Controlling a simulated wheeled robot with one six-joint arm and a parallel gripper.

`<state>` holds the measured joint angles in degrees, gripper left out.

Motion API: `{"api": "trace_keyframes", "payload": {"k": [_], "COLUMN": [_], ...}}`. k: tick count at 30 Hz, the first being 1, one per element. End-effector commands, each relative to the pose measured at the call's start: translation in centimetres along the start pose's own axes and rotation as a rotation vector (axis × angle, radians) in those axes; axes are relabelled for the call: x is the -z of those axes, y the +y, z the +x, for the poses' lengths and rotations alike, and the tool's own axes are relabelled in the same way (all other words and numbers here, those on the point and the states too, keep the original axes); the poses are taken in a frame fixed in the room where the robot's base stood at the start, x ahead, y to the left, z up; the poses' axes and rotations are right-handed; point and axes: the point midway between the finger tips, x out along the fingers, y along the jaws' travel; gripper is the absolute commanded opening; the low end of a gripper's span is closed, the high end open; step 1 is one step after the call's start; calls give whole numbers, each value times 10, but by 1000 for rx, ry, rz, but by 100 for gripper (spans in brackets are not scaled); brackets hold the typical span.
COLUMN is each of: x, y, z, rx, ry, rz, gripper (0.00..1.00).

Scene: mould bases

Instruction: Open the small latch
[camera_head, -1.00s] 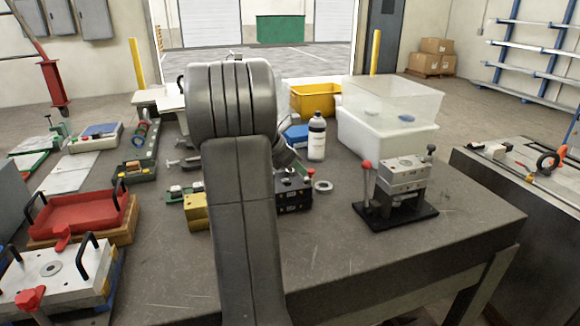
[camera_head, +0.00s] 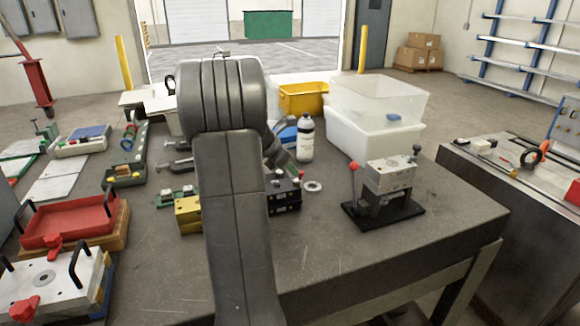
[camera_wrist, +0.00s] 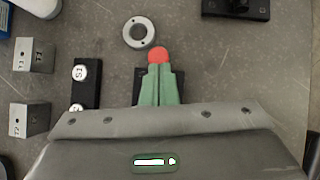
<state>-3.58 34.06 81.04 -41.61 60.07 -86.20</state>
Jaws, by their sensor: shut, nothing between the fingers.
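In the wrist view a round red knob (camera_wrist: 158,55) shows right at the tips of my gripper (camera_wrist: 159,68). It looks like the knob of the small latch; the rest of that piece is mostly hidden behind the fingers. A bit of its dark base (camera_wrist: 140,83) shows beside them. My gripper's green fingers are together, with nothing held between them. I cannot tell whether the fingertips touch the knob or are above it.
A metal ring (camera_wrist: 138,32) lies just beyond the knob. A black block marked S1 (camera_wrist: 80,92) and grey blocks (camera_wrist: 35,56) stand to the left. In the head view a clamp fixture on a black base (camera_head: 408,212) stands at right, with a bottle (camera_head: 305,140) behind.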

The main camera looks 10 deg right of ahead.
Motion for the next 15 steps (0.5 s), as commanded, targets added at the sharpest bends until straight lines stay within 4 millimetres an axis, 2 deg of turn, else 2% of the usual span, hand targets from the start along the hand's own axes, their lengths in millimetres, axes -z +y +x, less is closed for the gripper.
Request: {"api": "trace_keyframes", "payload": {"k": [15], "x": [-18], "y": [-3], "z": [2], "rx": [-12], "ry": [120], "rz": [14], "gripper": [0]}}
